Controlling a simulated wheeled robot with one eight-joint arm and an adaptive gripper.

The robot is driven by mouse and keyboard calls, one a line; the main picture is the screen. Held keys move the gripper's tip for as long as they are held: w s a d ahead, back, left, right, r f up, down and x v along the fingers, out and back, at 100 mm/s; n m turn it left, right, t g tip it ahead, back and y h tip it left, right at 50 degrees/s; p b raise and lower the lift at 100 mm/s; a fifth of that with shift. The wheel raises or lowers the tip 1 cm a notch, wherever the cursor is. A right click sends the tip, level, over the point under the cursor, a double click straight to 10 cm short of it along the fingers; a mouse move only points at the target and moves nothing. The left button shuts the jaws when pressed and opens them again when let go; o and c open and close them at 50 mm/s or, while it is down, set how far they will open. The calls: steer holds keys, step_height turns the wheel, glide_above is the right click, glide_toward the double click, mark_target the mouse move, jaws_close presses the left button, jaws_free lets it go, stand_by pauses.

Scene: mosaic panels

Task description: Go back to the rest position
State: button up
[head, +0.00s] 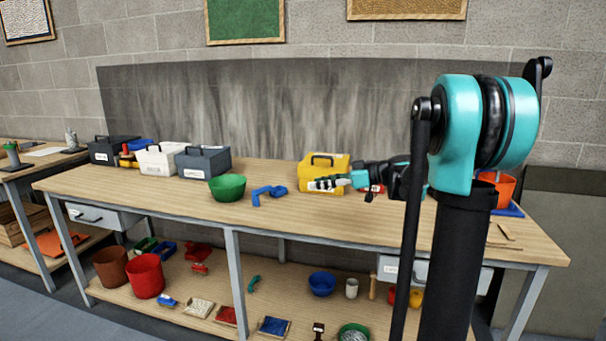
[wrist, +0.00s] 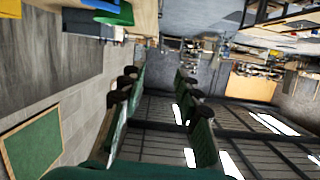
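My gripper (wrist: 157,75) shows in the wrist view as two teal-and-black fingers standing apart, with nothing between them. In the head view my teal and black arm rises at the right, and its far end reaches left above the workbench (head: 130,187), in front of the yellow toolbox (head: 306,171). The wrist view is turned sideways and takes in the wall, the ceiling lights and the far room.
A green bowl (head: 227,187) and a blue tool (head: 266,194) lie on the bench left of the yellow toolbox. A grey toolbox (head: 204,163) and a white toolbox (head: 160,161) stand further left. An orange bucket (head: 506,190) is behind my arm. The bench's front left is clear.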

steer(key=s+d+f+m+h, duration=0.4)
steer(key=s+f, duration=0.5)
steer(key=s+d+f+m+h, duration=0.4)
steer(key=s+f, duration=0.4)
steer(key=s, duration=0.2)
steer(key=s+d+f+m+h, duration=0.5)
steer(key=s+f+m+h, duration=0.1)
steer(key=s+f, duration=0.3)
steer(key=shift+s+f, duration=0.35)
steer(key=shift+s, duration=0.3)
